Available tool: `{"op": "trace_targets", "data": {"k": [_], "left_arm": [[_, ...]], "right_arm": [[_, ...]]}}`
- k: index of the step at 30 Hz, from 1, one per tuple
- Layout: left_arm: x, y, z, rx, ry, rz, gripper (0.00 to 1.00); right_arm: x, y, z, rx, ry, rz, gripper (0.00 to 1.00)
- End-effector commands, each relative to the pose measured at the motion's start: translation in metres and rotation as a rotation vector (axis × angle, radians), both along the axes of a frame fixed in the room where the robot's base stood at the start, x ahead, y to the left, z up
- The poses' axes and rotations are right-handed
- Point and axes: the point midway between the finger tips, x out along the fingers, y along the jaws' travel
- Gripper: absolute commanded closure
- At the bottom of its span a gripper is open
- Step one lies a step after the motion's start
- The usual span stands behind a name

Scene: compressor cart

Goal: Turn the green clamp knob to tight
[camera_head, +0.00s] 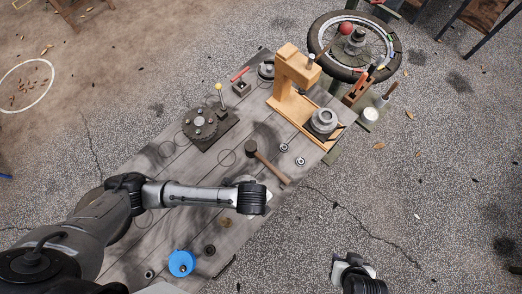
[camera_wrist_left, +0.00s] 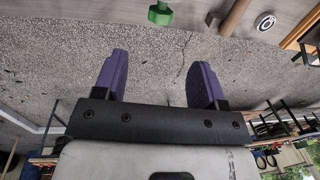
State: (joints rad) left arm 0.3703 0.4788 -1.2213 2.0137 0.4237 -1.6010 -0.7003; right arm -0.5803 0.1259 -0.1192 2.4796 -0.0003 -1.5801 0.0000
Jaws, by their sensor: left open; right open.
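The green clamp knob (camera_wrist_left: 160,14) shows at the top edge of the left wrist view, partly cut off, beyond the fingertips. I cannot make it out in the head view, where my left arm covers part of the bench. My left gripper (camera_wrist_left: 160,60) has its two purple fingers spread with nothing between them, apart from the knob. In the head view its wrist is over the bench's right edge and its fingers are mostly hidden. My right gripper (camera_head: 352,267) is open, low in the head view, off the bench and away from the knob.
The grey wooden bench (camera_head: 160,165) bears a round dark fixture (camera_head: 200,125), a mallet (camera_head: 268,165), a wooden press (camera_head: 292,85) and a blue round object (camera_head: 181,263). The gravel right of the bench is open.

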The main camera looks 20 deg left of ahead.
Motion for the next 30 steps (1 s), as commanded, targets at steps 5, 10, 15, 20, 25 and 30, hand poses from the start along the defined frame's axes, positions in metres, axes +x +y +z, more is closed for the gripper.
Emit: {"op": "trace_targets", "data": {"k": [5,10,15,20,25,30], "left_arm": [[0.003,-0.001,-0.031,0.002,0.001,0.002,0.35],[0.006,-0.003,-0.063,0.001,0.001,0.002,0.35],[0.009,-0.004,-0.091,0.0,0.0,0.002,0.35],[0.012,-0.005,-0.11,-0.001,-0.001,0.002,0.35],[0.013,-0.006,-0.122,-0.001,-0.002,0.002,0.35],[0.013,-0.006,-0.126,-0.002,-0.002,0.002,0.35]], "right_arm": [[-0.001,-0.001,-0.005,-0.004,0.0,0.001,0.57],[-0.001,0.0,-0.009,0.0,0.0,0.0,0.57],[0.0,0.001,-0.013,0.004,0.001,-0.003,0.57],[0.0,0.003,-0.016,0.009,0.0,-0.005,0.57],[0.0,0.003,-0.017,0.011,0.001,-0.006,0.57],[0.0,0.003,-0.018,0.012,0.0,-0.006,0.57]]}}
